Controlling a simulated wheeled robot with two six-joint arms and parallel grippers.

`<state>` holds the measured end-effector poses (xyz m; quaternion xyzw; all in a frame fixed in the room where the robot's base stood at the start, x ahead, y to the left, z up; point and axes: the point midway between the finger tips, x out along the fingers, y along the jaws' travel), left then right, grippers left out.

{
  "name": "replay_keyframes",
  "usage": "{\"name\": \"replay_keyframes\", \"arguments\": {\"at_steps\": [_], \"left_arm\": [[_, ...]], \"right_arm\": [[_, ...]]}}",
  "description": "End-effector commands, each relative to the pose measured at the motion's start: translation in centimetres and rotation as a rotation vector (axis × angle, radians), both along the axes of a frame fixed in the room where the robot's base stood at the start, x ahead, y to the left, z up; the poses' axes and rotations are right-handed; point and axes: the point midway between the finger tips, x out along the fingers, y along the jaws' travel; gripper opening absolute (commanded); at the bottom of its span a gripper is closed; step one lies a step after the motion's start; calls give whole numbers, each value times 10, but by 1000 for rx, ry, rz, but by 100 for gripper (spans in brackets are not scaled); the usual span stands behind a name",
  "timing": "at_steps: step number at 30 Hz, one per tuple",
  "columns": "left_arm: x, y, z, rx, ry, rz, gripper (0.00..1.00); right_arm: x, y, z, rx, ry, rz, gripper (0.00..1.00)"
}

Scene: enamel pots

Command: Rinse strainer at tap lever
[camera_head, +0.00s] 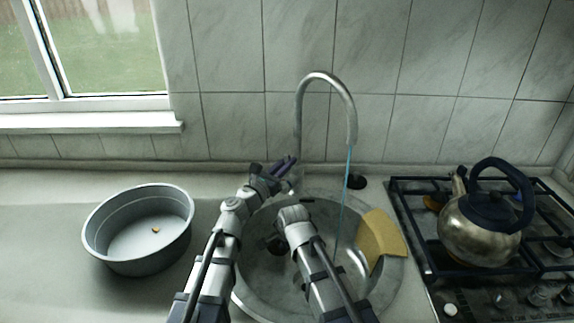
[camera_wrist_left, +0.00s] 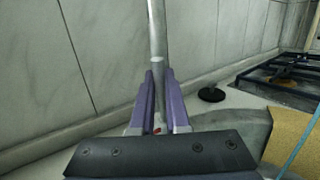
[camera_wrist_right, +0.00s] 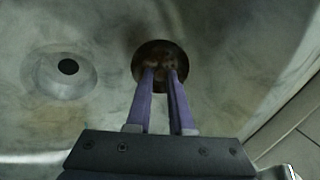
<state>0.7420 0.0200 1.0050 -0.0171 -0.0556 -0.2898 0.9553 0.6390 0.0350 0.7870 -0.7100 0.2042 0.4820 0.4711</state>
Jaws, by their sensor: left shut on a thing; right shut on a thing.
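The tap (camera_head: 322,78) is a tall curved metal spout behind the sink, and a thin blue stream of water (camera_head: 345,190) falls from its mouth into the basin. My left gripper (camera_head: 287,165) is shut on the tap lever at the base of the spout. Its purple fingers flank the tap column (camera_wrist_left: 157,35) in the left wrist view, and they hide most of the lever. My right gripper (camera_wrist_right: 160,72) is shut on the strainer (camera_wrist_right: 158,50), a small round brownish thing, low inside the sink.
The round metal sink (camera_head: 255,290) has a dark-centred hole (camera_wrist_right: 67,66). A yellow sheet-like thing (camera_head: 380,238) leans at its right rim. A grey round pan (camera_head: 140,255) stands left on the counter. A kettle (camera_head: 478,230) sits on the hob (camera_head: 440,285) at right.

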Motion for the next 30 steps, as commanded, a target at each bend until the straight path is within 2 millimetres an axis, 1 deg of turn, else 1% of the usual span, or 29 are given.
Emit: {"name": "replay_keyframes", "arguments": {"at_steps": [2,3,10,17,20,23,30], "left_arm": [[0,0,0,1,0,0,0],[0,0,0,1,1,0,18],[0,0,0,1,1,0,44],[0,0,0,0,1,0,44],[-5,3,-1,0,1,1,44],[-17,10,-3,0,1,1,44],[-59,38,-9,0,0,3,44]], "right_arm": [[0,0,0,0,0,0,0],[0,0,0,0,0,0,0],[0,0,0,0,0,0,0],[0,0,0,0,0,0,0],[0,0,-1,0,0,0,0],[0,0,-3,0,0,0,0],[0,0,-9,0,0,0,0]]}}
